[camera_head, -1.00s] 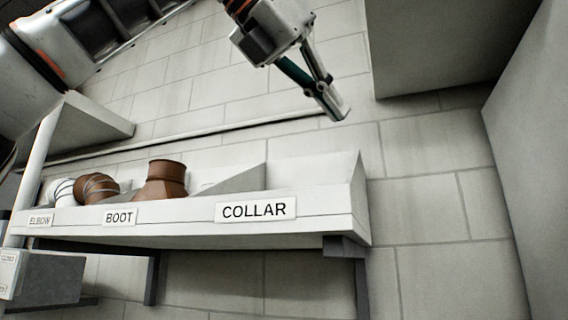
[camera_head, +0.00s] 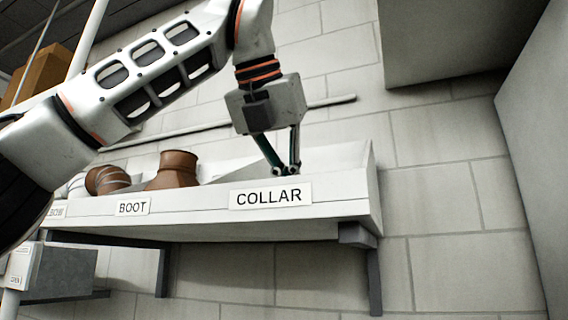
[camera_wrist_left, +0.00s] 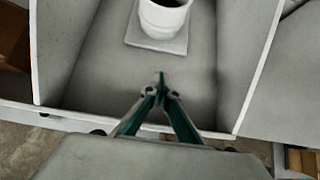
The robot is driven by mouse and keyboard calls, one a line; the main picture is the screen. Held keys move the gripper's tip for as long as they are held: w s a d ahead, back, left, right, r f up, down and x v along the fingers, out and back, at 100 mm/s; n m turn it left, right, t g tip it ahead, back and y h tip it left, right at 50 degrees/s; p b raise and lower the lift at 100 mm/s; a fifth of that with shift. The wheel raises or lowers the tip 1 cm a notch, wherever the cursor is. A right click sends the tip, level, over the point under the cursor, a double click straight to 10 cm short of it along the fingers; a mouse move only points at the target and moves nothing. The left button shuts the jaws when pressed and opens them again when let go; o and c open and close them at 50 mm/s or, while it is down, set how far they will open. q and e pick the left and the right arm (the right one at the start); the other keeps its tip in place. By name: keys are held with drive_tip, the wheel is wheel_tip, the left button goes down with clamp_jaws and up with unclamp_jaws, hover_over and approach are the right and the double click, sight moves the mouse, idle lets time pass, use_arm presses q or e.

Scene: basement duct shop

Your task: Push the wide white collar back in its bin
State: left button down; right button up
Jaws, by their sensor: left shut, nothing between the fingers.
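The white collar (camera_wrist_left: 165,17) is a round open tube on a square grey-white flange plate (camera_wrist_left: 157,42). It stands toward the back of its bin at the top of the left wrist view, partly cut off by the frame edge. In the head view it is hidden behind the front of the COLLAR bin (camera_head: 335,222). My left gripper (camera_head: 287,171) is shut and empty, pointing down into that bin. In the left wrist view its fingertips (camera_wrist_left: 160,80) are in front of the flange, with a gap between. My right gripper is not in view.
The bin's side walls (camera_wrist_left: 50,50) flank my fingers, with bare bin floor in front of the collar. A brown boot (camera_head: 174,170) and brown and white elbows (camera_head: 106,181) sit in the bins to the left. A grey cabinet (camera_head: 460,40) hangs at upper right.

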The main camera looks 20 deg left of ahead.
use_arm(q)
drive_tip(key=w, duration=0.2)
drive_tip(key=w+f+p, duration=0.1)
drive_tip(key=shift+w, duration=0.35)
drive_tip(key=shift+w+d, duration=0.1)
drive_tip(key=shift+w, duration=0.55)
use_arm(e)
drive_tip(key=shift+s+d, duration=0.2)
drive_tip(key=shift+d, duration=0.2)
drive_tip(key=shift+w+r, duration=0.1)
use_arm(q)
drive_tip(key=shift+w, duration=0.3)
drive_tip(key=w, duration=0.5)
drive_tip(key=shift+d, duration=0.2)
drive_tip(key=shift+w, duration=0.75)
